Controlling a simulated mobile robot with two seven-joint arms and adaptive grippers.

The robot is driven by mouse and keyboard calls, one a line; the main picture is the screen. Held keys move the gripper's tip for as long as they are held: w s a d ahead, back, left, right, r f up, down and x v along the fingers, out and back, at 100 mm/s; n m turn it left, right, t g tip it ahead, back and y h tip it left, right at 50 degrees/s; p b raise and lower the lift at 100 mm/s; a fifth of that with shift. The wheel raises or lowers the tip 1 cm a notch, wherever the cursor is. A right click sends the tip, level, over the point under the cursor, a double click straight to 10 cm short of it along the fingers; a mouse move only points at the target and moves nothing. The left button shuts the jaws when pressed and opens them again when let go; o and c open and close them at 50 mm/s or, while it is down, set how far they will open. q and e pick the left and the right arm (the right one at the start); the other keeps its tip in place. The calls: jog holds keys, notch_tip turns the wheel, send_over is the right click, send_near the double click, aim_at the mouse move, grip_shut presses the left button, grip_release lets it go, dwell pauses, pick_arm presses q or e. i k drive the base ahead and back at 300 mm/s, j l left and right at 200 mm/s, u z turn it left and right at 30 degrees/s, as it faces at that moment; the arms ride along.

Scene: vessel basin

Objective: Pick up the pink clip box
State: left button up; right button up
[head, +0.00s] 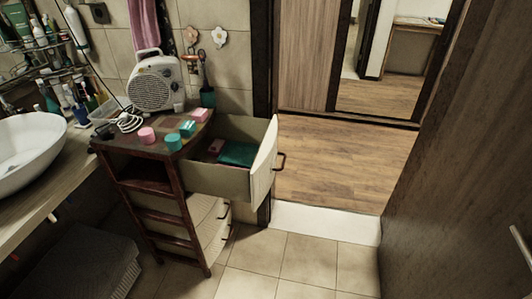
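On top of the dark wooden drawer cabinet (125,148) stand a small pink round container (147,136) at the front left and a small pink box (200,115) at the back right. Between them are a teal round container (173,142) and a teal box (187,128). The top drawer (222,185) is pulled open. A small pink item (216,146) lies inside it beside a larger teal item (238,154). I cannot tell for sure which pink thing is the clip box. Neither of my grippers is in view.
A white fan heater (155,84) with a coiled cord stands behind the containers. A white basin (28,150) and bottles are at left. The open drawer juts right, towards a doorway. The tiled floor (310,262) in front is clear. A dark door stands at right.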

aim_at(200, 115)
jog(key=i+j+z, duration=0.1)
jog(key=i+j, duration=0.55)
jog(key=i, duration=0.5)
